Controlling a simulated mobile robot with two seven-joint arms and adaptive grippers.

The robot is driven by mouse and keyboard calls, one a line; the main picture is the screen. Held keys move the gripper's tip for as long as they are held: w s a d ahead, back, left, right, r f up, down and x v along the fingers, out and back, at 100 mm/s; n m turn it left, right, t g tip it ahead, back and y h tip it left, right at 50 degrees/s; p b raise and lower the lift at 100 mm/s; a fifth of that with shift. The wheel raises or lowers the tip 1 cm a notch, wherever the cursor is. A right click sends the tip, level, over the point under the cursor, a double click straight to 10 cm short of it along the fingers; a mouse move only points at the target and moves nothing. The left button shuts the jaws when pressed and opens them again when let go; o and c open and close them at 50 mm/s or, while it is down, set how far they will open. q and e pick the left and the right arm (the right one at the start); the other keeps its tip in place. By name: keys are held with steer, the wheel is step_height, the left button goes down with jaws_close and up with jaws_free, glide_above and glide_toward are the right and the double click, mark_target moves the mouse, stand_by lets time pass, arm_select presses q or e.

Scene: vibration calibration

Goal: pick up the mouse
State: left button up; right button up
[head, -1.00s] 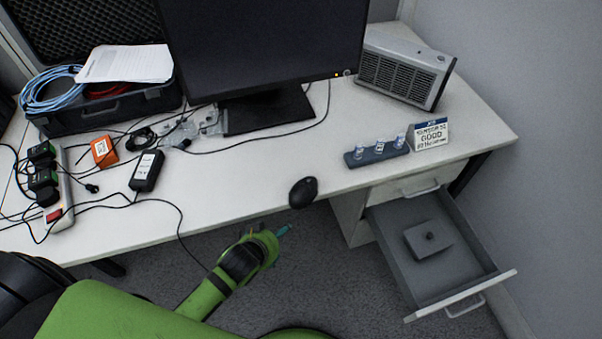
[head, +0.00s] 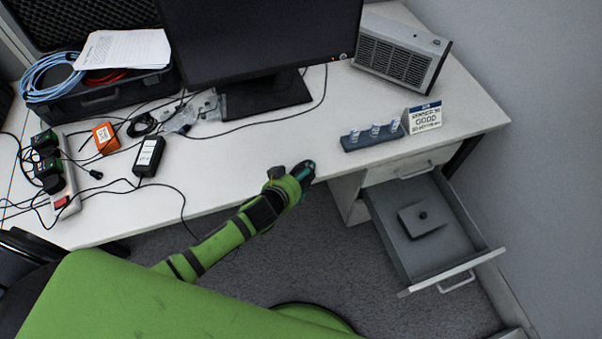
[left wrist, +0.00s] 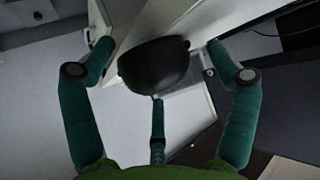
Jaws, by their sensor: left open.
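The black mouse (left wrist: 153,63) shows in the left wrist view as a dark rounded shape between my left gripper's teal fingers (left wrist: 160,50). Two fingers stand apart on either side of it, and a third finger is below it. The gripper is open; I cannot tell whether any finger touches the mouse. In the head view my left gripper (head: 301,172) is at the front edge of the white desk (head: 230,185) and mostly or wholly hides the mouse. My right gripper is not in view.
A monitor (head: 260,40) stands behind on the desk. A blue-grey holder (head: 372,138) with small items and a sign (head: 425,117) are to the right. An open drawer (head: 400,262) with a grey box (head: 422,219) juts out at lower right. Cables and a power adapter (head: 149,156) lie left.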

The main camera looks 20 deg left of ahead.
arm_select(q)
steer(key=shift+w+d+f, duration=0.1)
steer(key=shift+w+f, duration=0.1)
steer(key=shift+w, duration=0.05)
steer(key=shift+c, duration=0.4)
steer(key=c, duration=1.2)
steer(key=shift+r, duration=0.15)
